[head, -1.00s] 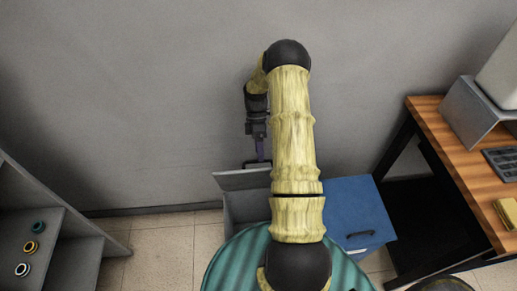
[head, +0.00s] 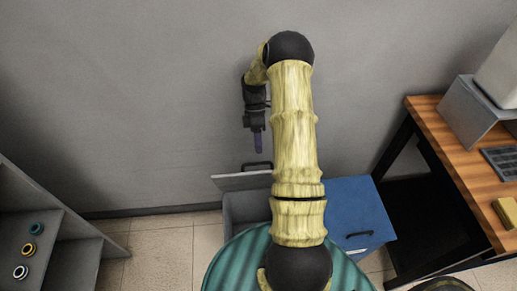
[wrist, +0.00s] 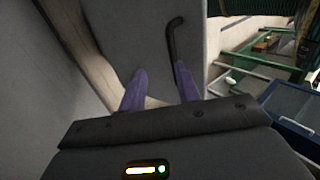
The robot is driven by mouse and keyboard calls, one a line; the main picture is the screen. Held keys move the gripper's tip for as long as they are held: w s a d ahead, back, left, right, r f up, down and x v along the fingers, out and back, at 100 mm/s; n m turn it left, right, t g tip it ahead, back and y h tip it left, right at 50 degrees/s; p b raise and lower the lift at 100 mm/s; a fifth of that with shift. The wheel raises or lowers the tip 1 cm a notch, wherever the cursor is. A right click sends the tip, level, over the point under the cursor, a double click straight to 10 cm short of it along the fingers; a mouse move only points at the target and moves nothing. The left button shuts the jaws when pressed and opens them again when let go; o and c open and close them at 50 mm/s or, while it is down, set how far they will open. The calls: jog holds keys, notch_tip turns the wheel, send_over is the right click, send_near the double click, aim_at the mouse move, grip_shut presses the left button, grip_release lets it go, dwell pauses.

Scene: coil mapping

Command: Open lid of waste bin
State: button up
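A grey bin (head: 243,207) stands near the wall, partly hidden by my arm. Its grey lid (head: 236,182) is raised and tilted back toward the wall, so part of the inside shows. A dark handle (head: 257,164) is on the lid's upper edge. My gripper (head: 258,149) is above the handle, apart from it and empty. In the wrist view my gripper (wrist: 160,85) has its two purple fingers spread, and the lid handle (wrist: 173,40) appears just beyond the right finger. The lid panel (wrist: 140,35) also shows there.
A blue bin (head: 350,205) with a shut lid and dark handle stands right of the grey bin. A wooden desk (head: 440,125) is at the right. Grey shelving (head: 75,235) holding several rings is at the left. The floor (head: 165,240) between shelving and bin is clear.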

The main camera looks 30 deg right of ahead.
notch_tip(320, 180, up, 6)
jog(key=shift+f, duration=0.1)
dwell(0.4)
jog(key=s+a+r+m+t+h+p, duration=0.1)
jog(key=s+a+r+m+t+p, duration=0.3)
jog(key=s+a+r+m, duration=0.2)
jog(key=s+a+r+m+t+h+p, duration=0.1)
jog(key=s+a+r+m+t+p, duration=0.2)
jog(key=s+a+r+m, duration=0.3)
jog(key=a+r+m+t, duration=0.1)
jog(key=a+r, duration=0.4)
jog(key=r, duration=0.1)
jog(key=shift+s+t+h+p, duration=0.3)
jog(key=shift+t+h+p, duration=0.1)
